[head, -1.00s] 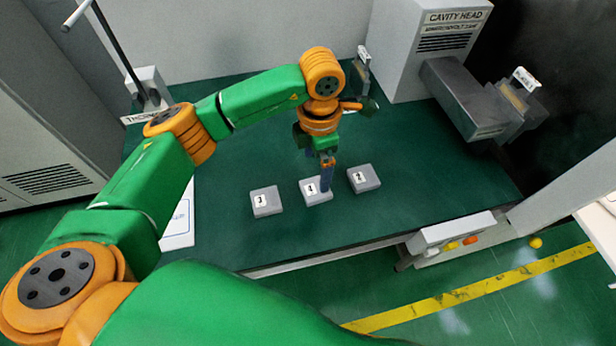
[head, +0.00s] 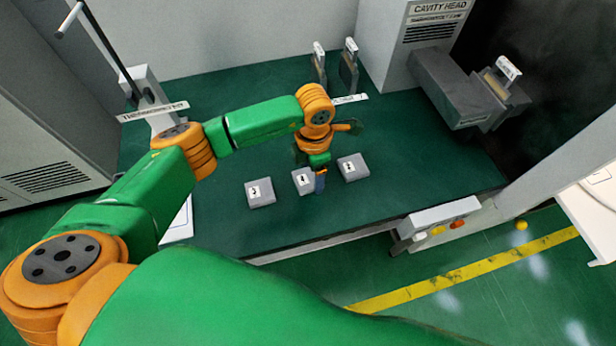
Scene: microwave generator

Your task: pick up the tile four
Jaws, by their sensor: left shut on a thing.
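Three grey square tiles with small white number labels lie in a slanted row on the dark green tabletop. The middle tile (head: 302,184) has a label that seems to read 4. My left gripper (head: 320,182) reaches down to its right side and is shut on it; the fingertips partly hide that side. I cannot tell whether the tile is clear of the table. The left tile (head: 260,193) has a label that looks like 3, and the right tile (head: 353,167) one that looks like 2. My right gripper is not in view.
The green table (head: 350,225) is clear in front of the tiles. Behind stand two upright labelled pieces (head: 348,70) and the cavity head cabinet (head: 390,45). A thermometry stand (head: 145,100) is at the back left. A button box (head: 440,222) sits at the front edge.

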